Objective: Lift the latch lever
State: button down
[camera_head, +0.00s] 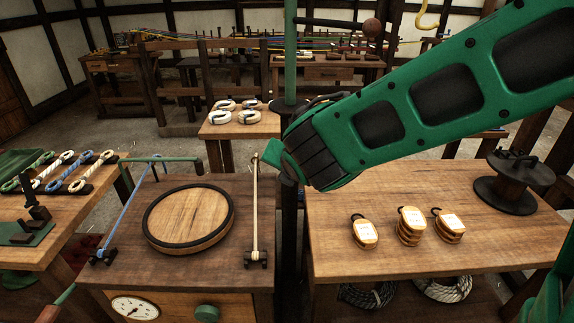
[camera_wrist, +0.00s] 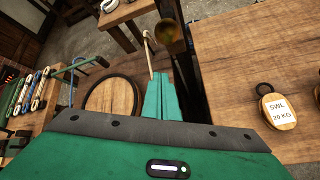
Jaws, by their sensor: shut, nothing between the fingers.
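A dark lever bar (camera_head: 335,22) with a brown ball knob (camera_head: 371,28) sticks out to the right from a green upright post (camera_head: 290,45); it looks like the latch lever. A round brown knob also shows in the wrist view (camera_wrist: 169,34), just past the fingertips, apart from them as far as I can tell. My gripper (camera_head: 272,153) hangs beside the post, below the lever in the picture. Its green fingers (camera_wrist: 160,82) are together with nothing between them. My wrist hides part of the post.
A bench with a round wooden disc (camera_head: 190,218) and cords stands at left. A bench at right holds tagged wooden blocks (camera_head: 411,226) and a dark spool (camera_head: 513,180). A gap separates these benches. Rope loops (camera_head: 248,117) lie on a small table behind.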

jog(key=shift+w+d+r, duration=0.1)
jog(key=shift+w+d, duration=0.1)
jog(key=shift+w, duration=0.65)
jog(key=shift+w+d+r, duration=0.1)
jog(key=shift+w+d, duration=0.1)
jog(key=shift+w, duration=0.6)
jog(key=shift+w+d, duration=0.2)
jog(key=shift+w, duration=0.65)
